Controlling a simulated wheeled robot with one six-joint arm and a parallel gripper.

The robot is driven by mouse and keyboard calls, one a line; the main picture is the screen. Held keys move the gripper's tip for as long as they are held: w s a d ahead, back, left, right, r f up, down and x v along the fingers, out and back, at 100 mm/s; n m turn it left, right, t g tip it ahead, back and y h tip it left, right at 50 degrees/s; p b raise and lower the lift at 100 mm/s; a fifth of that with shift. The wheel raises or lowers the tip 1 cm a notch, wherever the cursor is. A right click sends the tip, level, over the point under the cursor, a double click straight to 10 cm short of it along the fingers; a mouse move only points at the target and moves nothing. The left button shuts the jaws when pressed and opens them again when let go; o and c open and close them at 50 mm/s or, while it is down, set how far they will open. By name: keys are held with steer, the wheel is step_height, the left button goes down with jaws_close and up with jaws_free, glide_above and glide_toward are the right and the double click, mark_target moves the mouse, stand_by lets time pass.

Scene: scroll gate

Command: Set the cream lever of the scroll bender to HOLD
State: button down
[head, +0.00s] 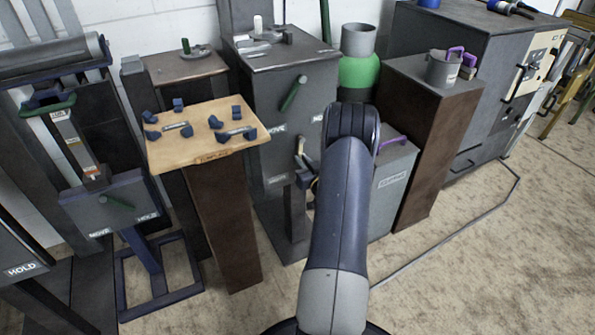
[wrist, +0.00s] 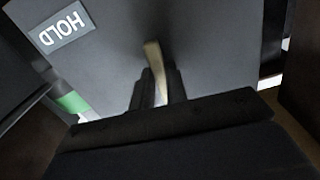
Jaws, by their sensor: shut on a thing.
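The scroll bender seems to be the tall grey cabinet (head: 285,75) in the middle of the head view. A green lever (head: 293,93) slants on its front above a MOVE label (head: 277,131). In the wrist view the cream lever (wrist: 152,55) stands out from the grey front face (wrist: 205,45). My gripper (wrist: 158,92) is shut on it, one dark finger on each side. The HOLD label (wrist: 67,27) shows upside down at the upper left, apart from the lever.
A wooden-topped stand (head: 210,150) with dark blue pieces is left of the cabinet. A grey box with a purple handle (head: 392,170) and a brown pedestal with a metal pot (head: 443,68) stand to the right. A green cylinder (head: 358,73) is behind. Floor is open in front.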

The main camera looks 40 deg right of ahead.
steer(key=d+n+b, duration=0.1)
steer(key=n+b, duration=0.1)
steer(key=d+n+b, duration=0.1)
steer(key=n+b, duration=0.1)
steer(key=shift+s+d, duration=0.35)
steer(key=shift+d, duration=0.05)
steer(key=shift+s+d+r+n+b, duration=0.1)
steer(key=shift+d+r+n+b, duration=0.3)
steer(key=shift+n+b, duration=0.45)
steer(key=shift+s+d+r+n+b, duration=0.1)
steer(key=shift+d+r+n+b, duration=0.25)
steer(key=shift+n+b, duration=0.5)
steer(key=shift+d+n, duration=0.15)
steer(key=shift+n, duration=0.15)
steer(key=c, duration=1.4)
jaws_free()
steer(key=p+v, duration=0.3)
steer(key=v, duration=0.7)
steer(key=shift+s, duration=0.35)
